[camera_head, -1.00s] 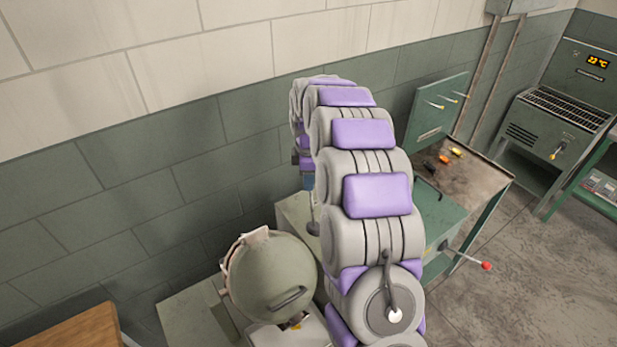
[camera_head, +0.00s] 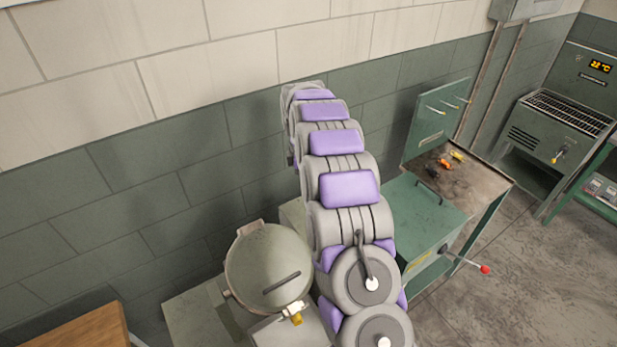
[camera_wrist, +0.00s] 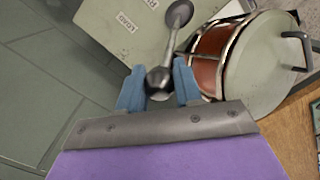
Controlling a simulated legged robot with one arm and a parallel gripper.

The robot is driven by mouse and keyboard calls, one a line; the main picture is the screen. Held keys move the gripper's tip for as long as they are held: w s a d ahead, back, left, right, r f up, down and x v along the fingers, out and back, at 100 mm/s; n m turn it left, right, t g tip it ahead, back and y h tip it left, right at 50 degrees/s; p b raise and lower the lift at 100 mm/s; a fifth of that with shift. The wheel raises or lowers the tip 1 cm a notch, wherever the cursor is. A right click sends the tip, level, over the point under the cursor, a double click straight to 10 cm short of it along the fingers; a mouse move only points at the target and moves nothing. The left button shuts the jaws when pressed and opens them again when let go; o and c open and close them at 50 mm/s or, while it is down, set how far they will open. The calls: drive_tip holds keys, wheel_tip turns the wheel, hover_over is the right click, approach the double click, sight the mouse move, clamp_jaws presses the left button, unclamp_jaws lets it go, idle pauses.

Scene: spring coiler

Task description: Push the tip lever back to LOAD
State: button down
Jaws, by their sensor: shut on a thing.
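The tip lever (camera_wrist: 168,50) is a dark rod with a round knob, seen in the wrist view. It runs from a round hub (camera_wrist: 180,12) on a pale green panel to the knob. My gripper (camera_wrist: 158,86) has its blue fingers on both sides of the knob and is shut on it. A LOAD label (camera_wrist: 126,21) reads upside down on the panel, left of the lever; a second label is partly cut off above. The drum (camera_wrist: 212,45), brown-walled with a grey-green lid (camera_wrist: 268,68), is right of the lever. In the head view my arm hides the lever and gripper.
The drum lid (camera_head: 262,262) is left of my arm in the head view. A green machine (camera_head: 412,215) with a red-knobbed handle (camera_head: 485,269) stands right. A wooden surface (camera_head: 75,330) is at lower left. The wall runs close behind; open floor lies at lower right.

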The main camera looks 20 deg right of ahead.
drive_tip(key=w, duration=0.1)
drive_tip(key=w+f+p, duration=0.1)
drive_tip(key=w, duration=0.1)
drive_tip(key=shift+w+a+f, duration=0.25)
drive_tip(key=shift+w+a, duration=0.05)
drive_tip(key=shift+a, duration=0.05)
drive_tip(key=c, duration=1.1)
unclamp_jaws()
drive_tip(key=o, duration=0.3)
drive_tip(key=shift+w+f, duration=0.2)
drive_tip(key=shift+w, duration=0.05)
drive_tip(key=shift+s+r, duration=0.1)
drive_tip(key=shift+r, duration=0.05)
